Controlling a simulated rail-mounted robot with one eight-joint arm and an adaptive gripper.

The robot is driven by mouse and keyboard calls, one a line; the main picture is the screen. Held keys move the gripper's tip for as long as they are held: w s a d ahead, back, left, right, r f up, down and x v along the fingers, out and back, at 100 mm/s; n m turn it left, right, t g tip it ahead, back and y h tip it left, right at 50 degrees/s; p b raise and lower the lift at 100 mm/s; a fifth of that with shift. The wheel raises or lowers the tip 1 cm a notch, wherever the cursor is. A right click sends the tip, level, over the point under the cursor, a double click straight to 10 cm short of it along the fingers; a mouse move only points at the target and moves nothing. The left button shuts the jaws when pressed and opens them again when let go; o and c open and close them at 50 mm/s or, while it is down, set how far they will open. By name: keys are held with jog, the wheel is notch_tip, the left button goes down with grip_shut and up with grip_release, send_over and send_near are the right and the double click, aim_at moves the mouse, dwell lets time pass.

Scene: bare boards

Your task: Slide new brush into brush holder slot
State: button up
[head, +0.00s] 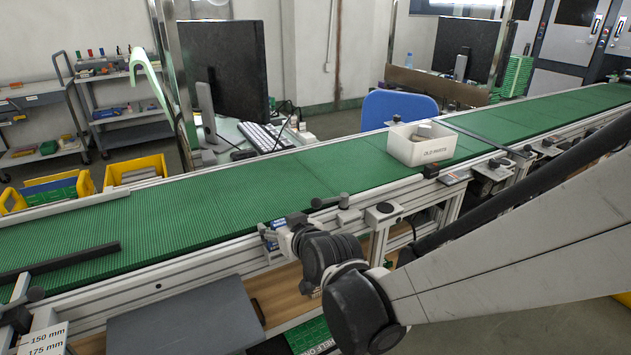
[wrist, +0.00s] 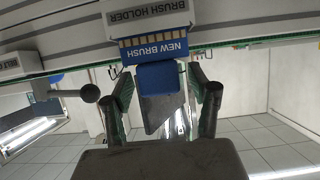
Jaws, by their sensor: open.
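In the wrist view, the brush holder (wrist: 153,14) is a pale grey block with an upside-down "BRUSH HOLDER" label. The blue new brush (wrist: 156,52), labelled "NEW BRUSH", is right up against the holder, with tan strips along the edge facing it. I cannot tell how deep it sits in the slot. A blue block and a grey wedge-shaped piece (wrist: 160,112) extend from it toward my wrist. My gripper (wrist: 160,82) is open, its fingers on either side of the blue block with visible gaps. In the head view my gripper (head: 283,238) is at the conveyor's front rail, largely hidden by my wrist.
The green conveyor belt (head: 200,200) runs across the head view, with a white "OLD PARTS" bin (head: 420,150) on it. A dark bar (head: 60,262) lies on the belt at left. A round-knobbed lever (wrist: 90,93) stands left of my fingers in the wrist view.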

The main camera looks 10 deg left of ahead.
jog(key=v, duration=1.1)
jog(key=shift+s+d+r, duration=0.2)
jog(key=shift+s, duration=0.1)
jog(key=shift+d, duration=0.1)
jog(key=s+d+r+m+g+h+p, duration=0.1)
jog(key=s+d, duration=0.3)
jog(key=d, duration=0.5)
jog(key=s+d+r+m+g+h+p, duration=0.1)
jog(key=s+d+m+h, duration=0.2)
jog(key=d, duration=0.7)
jog(key=s+d+r+m+g+h+p, duration=0.1)
jog(key=s+d+m+h+p, duration=0.1)
jog(key=d, duration=0.8)
jog(key=s+m+h, duration=0.1)
jog(key=s+h, duration=0.1)
jog(key=s, duration=0.1)
jog(key=shift+g, duration=0.4)
jog(key=shift+s+r, duration=0.1)
jog(key=shift+r, duration=0.05)
